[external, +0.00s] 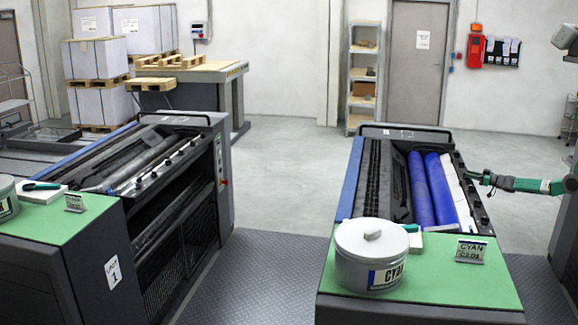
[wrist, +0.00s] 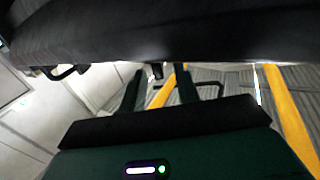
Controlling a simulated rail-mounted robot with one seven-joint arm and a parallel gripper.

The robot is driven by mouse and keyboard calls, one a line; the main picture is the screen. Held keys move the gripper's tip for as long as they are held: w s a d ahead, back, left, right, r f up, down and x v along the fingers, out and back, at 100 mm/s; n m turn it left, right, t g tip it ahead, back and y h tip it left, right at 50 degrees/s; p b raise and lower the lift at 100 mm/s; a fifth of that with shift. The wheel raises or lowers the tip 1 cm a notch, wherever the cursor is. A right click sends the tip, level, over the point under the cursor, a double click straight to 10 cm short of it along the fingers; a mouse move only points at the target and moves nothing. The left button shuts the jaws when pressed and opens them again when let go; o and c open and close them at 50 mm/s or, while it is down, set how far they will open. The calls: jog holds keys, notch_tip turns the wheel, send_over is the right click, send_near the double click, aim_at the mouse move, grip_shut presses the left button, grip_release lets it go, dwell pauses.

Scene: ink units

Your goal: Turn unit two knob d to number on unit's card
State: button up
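Unit two is the right-hand printing unit (external: 352,190), with blue and white rollers inside. Its small dark knobs (external: 482,220) line the right rail; their letters and settings are too small to read.
A grey CYAN ink can (external: 372,255) and a white pad (external: 416,243) stand on unit two's green top. Unit 1 (external: 112,272) is at the left, across a dark walkway (external: 262,285). A dark bar (wrist: 170,35) crosses the top of the wrist view.

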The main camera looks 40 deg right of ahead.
aim_at(463, 178)
jog(key=b+x, duration=0.1)
jog(key=x, duration=0.3)
jog(key=shift+w, duration=0.25)
jog(key=shift+c, duration=0.4)
grip_shut()
